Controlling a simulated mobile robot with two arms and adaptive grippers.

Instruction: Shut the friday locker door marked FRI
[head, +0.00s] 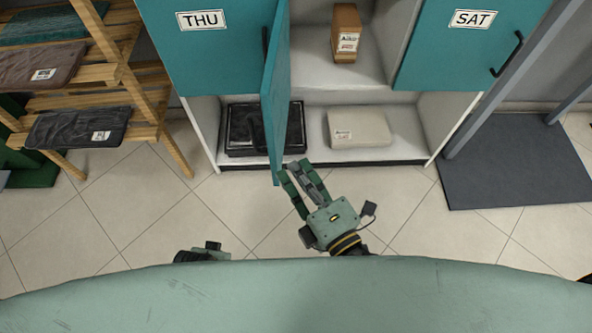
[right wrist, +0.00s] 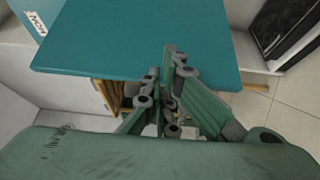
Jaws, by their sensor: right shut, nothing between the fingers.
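The teal locker door (head: 274,95) between the doors marked THU and SAT stands open, swung out towards me and seen nearly edge-on. Its FRI marking does not show. My right gripper (head: 289,173) is shut and empty, its fingertips at the door's lower free corner. In the right wrist view the shut fingers (right wrist: 162,75) overlap the edge of a broad teal panel (right wrist: 135,40); I cannot tell whether they touch it. A dark part of my left gripper (head: 203,253) shows at the bottom, mostly hidden by my body.
The open locker holds a brown box (head: 346,33) on its shelf. Below are a black case (head: 240,130) and a beige package (head: 360,128). The THU door (head: 205,60) and SAT door (head: 460,50) are shut. A wooden rack (head: 150,85) stands left, a dark mat (head: 515,160) right.

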